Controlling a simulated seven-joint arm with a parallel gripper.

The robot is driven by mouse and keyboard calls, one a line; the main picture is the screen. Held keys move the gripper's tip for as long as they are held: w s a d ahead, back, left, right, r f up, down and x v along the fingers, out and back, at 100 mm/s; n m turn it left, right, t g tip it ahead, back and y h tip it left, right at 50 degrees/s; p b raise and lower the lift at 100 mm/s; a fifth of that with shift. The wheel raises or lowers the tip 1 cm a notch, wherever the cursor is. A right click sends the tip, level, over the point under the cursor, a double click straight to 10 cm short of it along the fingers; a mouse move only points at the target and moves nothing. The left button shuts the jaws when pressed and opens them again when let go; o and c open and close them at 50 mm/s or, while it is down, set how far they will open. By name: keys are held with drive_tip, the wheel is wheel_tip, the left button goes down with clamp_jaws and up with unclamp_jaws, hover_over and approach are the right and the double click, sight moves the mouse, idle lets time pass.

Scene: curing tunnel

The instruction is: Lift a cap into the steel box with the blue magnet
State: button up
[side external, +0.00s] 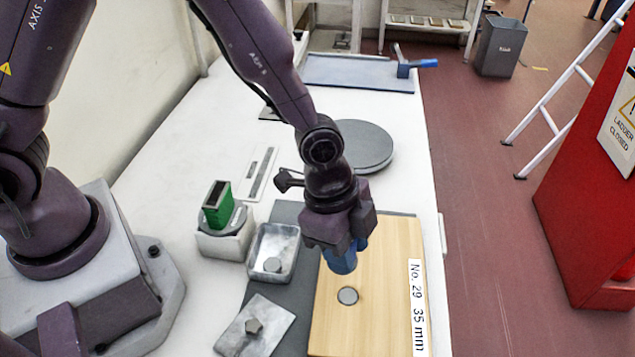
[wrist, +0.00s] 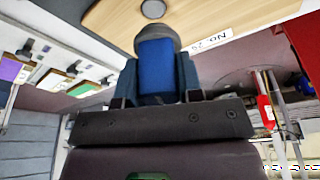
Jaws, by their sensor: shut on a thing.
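My gripper (side external: 340,245) is shut on the blue magnet (side external: 343,262) and holds it above the wooden board (side external: 390,270). In the wrist view the magnet (wrist: 156,70) sits between the fingers, with a dark grey rounded end. I cannot tell whether anything clings under it. A round grey cap (side external: 347,295) lies on the board, just below and in front of the magnet, apart from it; it also shows in the wrist view (wrist: 153,9). The open steel box (side external: 262,234) stands left of the board with one grey disc (side external: 273,265) inside.
A steel lid (side external: 278,322) with a knob lies in front of the box. A green block (side external: 218,204) stands on a white base behind left. A grey round plate (side external: 362,147) and a blue tray (side external: 358,75) lie farther back.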

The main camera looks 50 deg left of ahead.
drive_tip(key=shift+s+d+m+g, duration=0.1)
drive_tip(key=shift+d+m+g, duration=0.2)
drive_tip(key=shift+d+m, duration=0.65)
drive_tip(key=shift+d+m+g, duration=0.1)
drive_tip(key=shift+m+g, duration=0.2)
drive_tip(key=shift+m, duration=0.85)
hover_over(350, 298)
drive_tip(key=shift+f, duration=2.95)
drive_tip(key=shift+f, duration=0.4)
drive_tip(key=shift+r, duration=0.2)
drive_tip(key=shift+r, duration=2.3)
